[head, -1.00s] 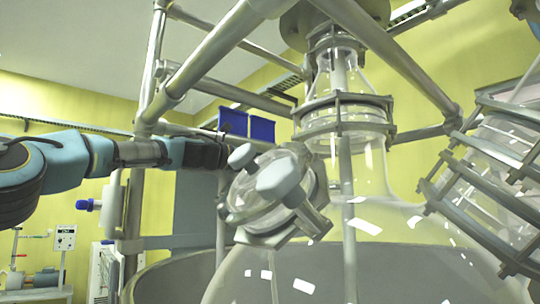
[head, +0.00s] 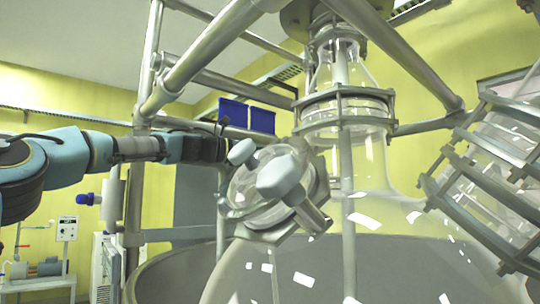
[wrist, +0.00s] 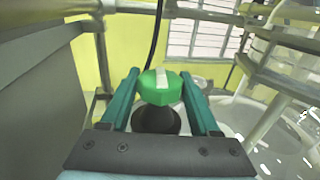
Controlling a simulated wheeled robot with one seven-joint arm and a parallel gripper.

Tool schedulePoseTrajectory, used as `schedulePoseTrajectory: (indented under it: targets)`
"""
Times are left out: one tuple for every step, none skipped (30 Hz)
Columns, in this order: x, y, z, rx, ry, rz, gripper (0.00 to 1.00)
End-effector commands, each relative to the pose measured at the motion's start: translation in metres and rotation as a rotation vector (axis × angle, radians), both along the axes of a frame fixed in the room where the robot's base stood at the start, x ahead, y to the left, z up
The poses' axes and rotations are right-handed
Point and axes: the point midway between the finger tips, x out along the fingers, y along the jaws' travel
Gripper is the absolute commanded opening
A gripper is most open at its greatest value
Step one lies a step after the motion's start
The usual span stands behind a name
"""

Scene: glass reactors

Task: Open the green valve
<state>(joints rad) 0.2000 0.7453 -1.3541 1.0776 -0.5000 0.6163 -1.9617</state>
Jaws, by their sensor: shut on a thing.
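The green valve (wrist: 152,88) shows in the wrist view as a round green cap with a pale stripe across its top, above a dark round base. The stripe runs roughly away from my gripper's palm. My gripper (wrist: 160,80) has its two teal fingers on either side of the cap and is shut on it. In the head view my arm reaches in from the left, and its dark end is beside a pale knob of the glass reactor (head: 385,200). I cannot make out the green cap or the fingertips there.
Metal frame bars (head: 205,62) cross above and behind my arm. A flanged glass port (head: 262,190) with pale knobs is close to the arm's end. A large grey vessel rim (head: 165,270) lies below.

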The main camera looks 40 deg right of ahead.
Motion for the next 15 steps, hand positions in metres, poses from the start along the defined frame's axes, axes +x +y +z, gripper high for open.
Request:
schedulePoseTrajectory:
  targets:
    - [0.0006, 0.0, 0.0002, -0.001, 0.0, 0.002, 0.13]
    - [0.0005, 0.0, 0.0002, 0.0, 0.0, 0.002, 0.13]
    - [0.0002, 0.0, -0.0003, 0.0, 0.0, 0.006, 0.13]
    - [-0.0003, 0.0001, -0.0008, 0.001, -0.001, 0.012, 0.13]
    - [-0.0008, 0.0, -0.0015, 0.0, -0.002, 0.022, 0.13]
    - [-0.0012, -0.0001, -0.0027, 0.001, -0.004, 0.041, 0.13]
    - [-0.0015, 0.0, -0.0032, 0.0, -0.005, 0.058, 0.13]
    - [-0.0012, 0.0002, -0.0037, 0.0, -0.005, 0.078, 0.13]
    - [-0.0012, 0.0005, -0.0038, 0.0, -0.005, 0.104, 0.13]
    - [-0.0023, 0.0004, -0.0038, 0.0, -0.006, 0.126, 0.13]
    - [-0.0027, 0.0002, -0.0036, 0.001, -0.009, 0.156, 0.13]
    - [-0.0026, 0.0004, -0.0035, 0.0, -0.007, 0.193, 0.13]
    - [-0.0017, 0.0008, -0.004, 0.0, -0.007, 0.222, 0.13]
    - [-0.0029, 0.0001, -0.0014, 0.001, -0.009, 0.249, 0.13]
    - [-0.0029, -0.0001, -0.0012, 0.001, -0.007, 0.285, 0.13]
